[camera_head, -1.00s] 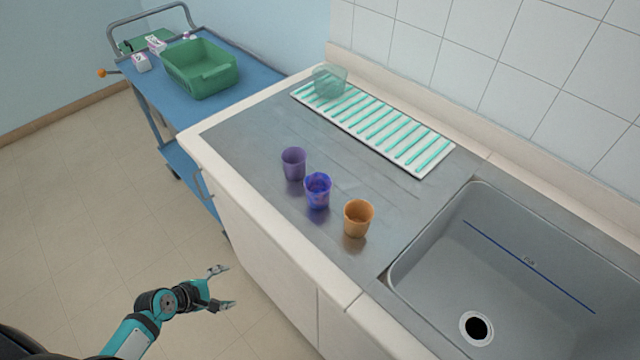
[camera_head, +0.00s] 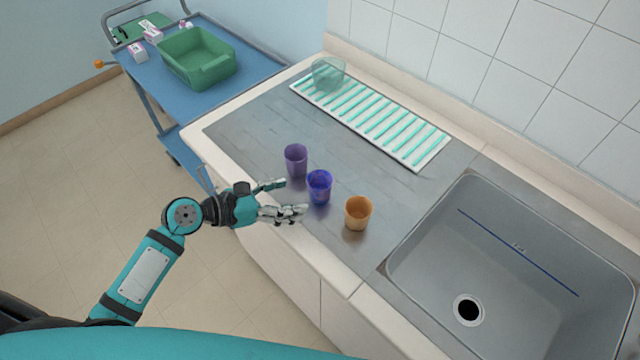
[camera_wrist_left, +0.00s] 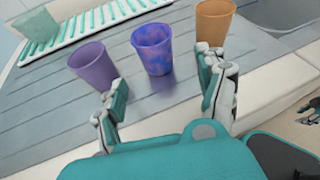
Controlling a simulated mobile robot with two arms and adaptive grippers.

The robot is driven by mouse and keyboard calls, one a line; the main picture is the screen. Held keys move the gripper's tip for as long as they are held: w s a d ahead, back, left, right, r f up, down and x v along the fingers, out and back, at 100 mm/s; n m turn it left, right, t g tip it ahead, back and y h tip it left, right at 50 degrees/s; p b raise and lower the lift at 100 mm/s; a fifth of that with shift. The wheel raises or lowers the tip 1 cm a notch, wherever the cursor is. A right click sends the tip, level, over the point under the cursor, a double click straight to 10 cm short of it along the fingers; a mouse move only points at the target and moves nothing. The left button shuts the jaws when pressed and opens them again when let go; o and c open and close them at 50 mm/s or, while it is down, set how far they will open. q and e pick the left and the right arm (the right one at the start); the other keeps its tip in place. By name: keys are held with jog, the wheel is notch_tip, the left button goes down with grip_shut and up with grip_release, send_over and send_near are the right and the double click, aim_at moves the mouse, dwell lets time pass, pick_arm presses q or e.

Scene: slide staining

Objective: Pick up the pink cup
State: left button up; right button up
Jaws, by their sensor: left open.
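Three cups stand upright in a row on the steel drainboard: a purple cup (camera_head: 296,158), a blue cup with violet-pink mottling (camera_head: 319,186) and an orange cup (camera_head: 358,212). None is plainly pink. My left gripper (camera_head: 294,198) is open at the counter's front edge, its fingers pointing at the mottled cup. In the left wrist view, the mottled cup (camera_wrist_left: 153,49) shows beyond the gap between the fingers, with the purple cup (camera_wrist_left: 93,66) to the left and the orange cup (camera_wrist_left: 215,22) to the right. The gripper holds nothing.
A white rack with green slats (camera_head: 392,138) lies behind the cups, a clear greenish container (camera_head: 328,73) at its far left end. The sink (camera_head: 520,262) is at the right. A blue cart (camera_head: 165,100) with a green bin (camera_head: 197,72) stands back left.

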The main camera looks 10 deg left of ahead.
aim_at(320, 188)
pick_arm(q)
jog(key=x, duration=0.3)
jog(key=shift+w+p+x, duration=0.25)
jog(key=shift+p+x, duration=0.4)
jog(key=shift+x, duration=2)
jog(key=shift+a+r, duration=0.1)
jog(key=shift+a, duration=0.15)
jog(key=c, duration=1.1)
jog(key=shift+r, duration=0.1)
